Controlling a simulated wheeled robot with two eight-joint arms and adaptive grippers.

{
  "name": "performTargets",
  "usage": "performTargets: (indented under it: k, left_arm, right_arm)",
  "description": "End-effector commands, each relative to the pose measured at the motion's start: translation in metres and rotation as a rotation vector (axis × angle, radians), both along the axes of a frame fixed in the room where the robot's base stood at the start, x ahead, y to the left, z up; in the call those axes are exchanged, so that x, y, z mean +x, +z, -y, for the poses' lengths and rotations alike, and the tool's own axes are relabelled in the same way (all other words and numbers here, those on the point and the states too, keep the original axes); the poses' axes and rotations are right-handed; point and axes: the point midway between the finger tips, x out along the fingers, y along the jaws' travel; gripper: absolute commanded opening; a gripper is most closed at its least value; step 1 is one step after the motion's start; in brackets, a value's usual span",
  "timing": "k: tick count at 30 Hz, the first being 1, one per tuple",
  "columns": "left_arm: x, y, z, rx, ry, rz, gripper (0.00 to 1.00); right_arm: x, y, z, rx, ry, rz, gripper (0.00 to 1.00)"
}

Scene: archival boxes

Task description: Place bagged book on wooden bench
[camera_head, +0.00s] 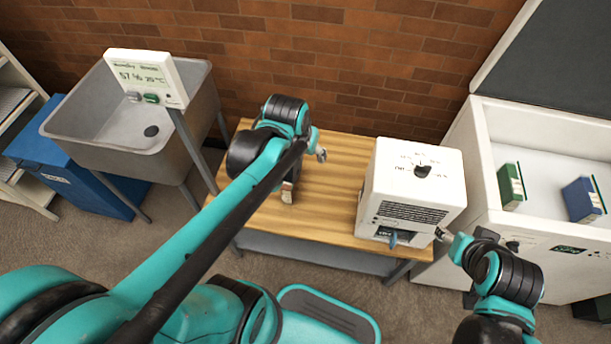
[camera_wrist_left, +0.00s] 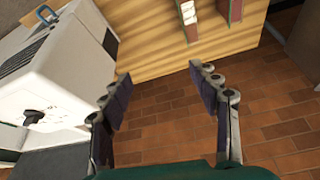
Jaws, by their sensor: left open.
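The wooden bench (camera_head: 325,200) stands against the brick wall, and its top also shows in the left wrist view (camera_wrist_left: 160,45). A small upright item with a whitish label (camera_head: 288,192), possibly the bagged book, is on the bench below my left wrist, mostly hidden by the arm. In the left wrist view, a dark red edge with a white label (camera_wrist_left: 189,12) shows at the top, cut off by the frame. I cannot make out a bag. My left gripper (camera_wrist_left: 162,80) is open and empty above the bench, apart from the item. My right gripper (camera_head: 445,237) is by the white machine's lower right corner.
A white machine with a dial (camera_head: 412,185) fills the bench's right end. A sink (camera_head: 130,115) with a display panel (camera_head: 147,78) stands left. An open white chest (camera_head: 545,225) at right holds a green box (camera_head: 511,186) and a blue box (camera_head: 582,199).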

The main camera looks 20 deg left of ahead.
Motion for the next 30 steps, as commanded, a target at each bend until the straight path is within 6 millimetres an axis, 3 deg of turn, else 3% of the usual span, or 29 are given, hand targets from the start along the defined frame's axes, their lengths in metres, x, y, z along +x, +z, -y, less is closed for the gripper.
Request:
performTargets:
  k: [3,10,30]
  left_arm:
    - [-0.034,0.013,0.017,0.005,-0.034,0.08,0.61]
    - [-0.071,0.018,0.035,0.005,-0.074,0.19,0.61]
    - [-0.079,0.018,0.039,0.004,-0.083,0.218,0.61]
  right_arm:
    - [0.0,0.0,0.0,0.0,0.0,0.0,0.55]
    - [0.0,0.0,0.0,0.0,0.0,0.0,0.55]
    - [0.0,0.0,0.0,0.0,0.0,0.0,0.55]
